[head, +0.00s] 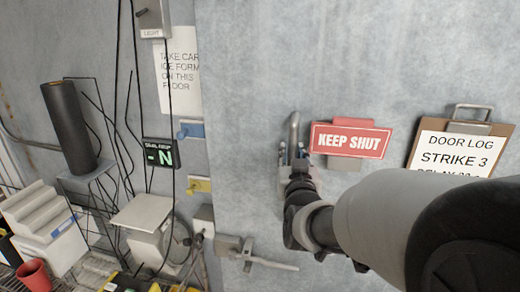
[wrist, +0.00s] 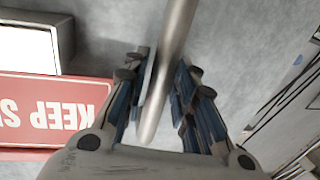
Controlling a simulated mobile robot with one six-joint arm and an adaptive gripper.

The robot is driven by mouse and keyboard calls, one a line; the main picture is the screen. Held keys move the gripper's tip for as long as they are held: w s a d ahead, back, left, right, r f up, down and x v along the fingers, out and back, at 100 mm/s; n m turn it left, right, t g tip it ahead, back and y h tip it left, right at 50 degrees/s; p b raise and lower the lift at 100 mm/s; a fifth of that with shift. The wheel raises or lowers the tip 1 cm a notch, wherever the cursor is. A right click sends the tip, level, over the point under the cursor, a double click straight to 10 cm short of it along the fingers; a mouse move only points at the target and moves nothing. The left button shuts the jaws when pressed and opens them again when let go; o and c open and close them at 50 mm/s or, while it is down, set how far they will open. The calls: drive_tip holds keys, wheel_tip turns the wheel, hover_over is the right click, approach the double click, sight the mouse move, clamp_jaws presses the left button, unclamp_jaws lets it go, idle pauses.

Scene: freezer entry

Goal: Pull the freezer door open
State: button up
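The freezer door (head: 245,110) is a large frosted grey panel in the head view. Its left edge is beside the wall, and no clear opening shows there. A grey vertical bar handle (head: 294,128) stands on the door, left of the red sign. My gripper (head: 298,160) is at the lower part of this handle. In the wrist view the handle (wrist: 178,30) runs between the two blue-padded fingers of my gripper (wrist: 163,90). The fingers are close on both sides of the bar and appear shut on it. The handle's lower end is partly hidden in the head view.
A red KEEP SHUT sign (head: 349,141) and a clipboard (head: 460,150) hang right of the handle. A latch bar (head: 262,260) is below it. At left are a black roll (head: 68,125), a red cup (head: 34,276) and a lit green display (head: 160,154).

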drive_tip(key=shift+w, duration=0.1)
drive_tip(key=shift+c, duration=0.2)
clamp_jaws()
idle(0.4)
